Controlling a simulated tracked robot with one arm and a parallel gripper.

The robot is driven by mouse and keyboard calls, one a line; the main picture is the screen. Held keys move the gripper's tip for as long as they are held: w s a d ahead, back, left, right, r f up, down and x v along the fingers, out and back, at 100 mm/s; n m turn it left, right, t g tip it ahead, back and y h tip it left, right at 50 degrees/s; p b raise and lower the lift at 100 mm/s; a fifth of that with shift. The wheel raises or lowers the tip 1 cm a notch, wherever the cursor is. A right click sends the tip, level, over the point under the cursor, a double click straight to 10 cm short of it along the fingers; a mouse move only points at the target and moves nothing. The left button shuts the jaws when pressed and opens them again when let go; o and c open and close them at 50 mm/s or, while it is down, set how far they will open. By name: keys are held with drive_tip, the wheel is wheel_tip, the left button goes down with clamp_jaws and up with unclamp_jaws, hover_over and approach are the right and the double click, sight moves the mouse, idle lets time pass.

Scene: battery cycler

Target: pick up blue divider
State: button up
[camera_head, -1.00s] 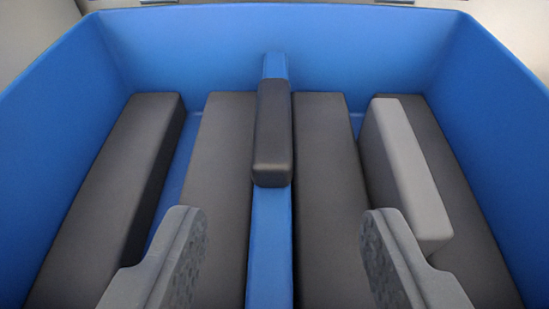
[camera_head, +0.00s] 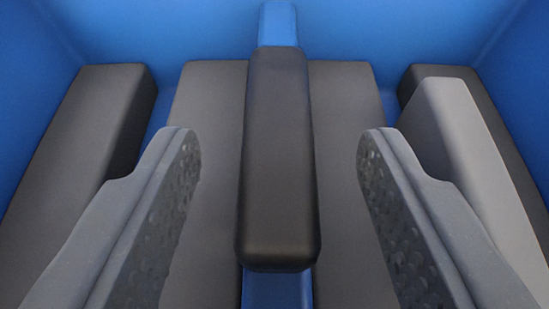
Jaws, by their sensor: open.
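The blue divider (camera_head: 278,26) runs front to back along the middle of a blue bin. A black block (camera_head: 279,165) sits on top of it along its length and hides most of it. A short blue stretch shows at the far end and another at the near end below the block. My gripper (camera_head: 278,165) is open, with one grey finger on the left and one on the right of the black block. Neither finger touches the block in the picture.
Dark blocks lie on the bin floor: one at the left (camera_head: 95,140), others on both sides of the divider. A light grey block (camera_head: 475,150) stands near the right finger, on or beside a dark one. Blue bin walls (camera_head: 190,30) enclose the back and sides.

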drive_tip(key=shift+w, duration=0.1)
clamp_jaws()
drive_tip(key=shift+r, duration=0.1)
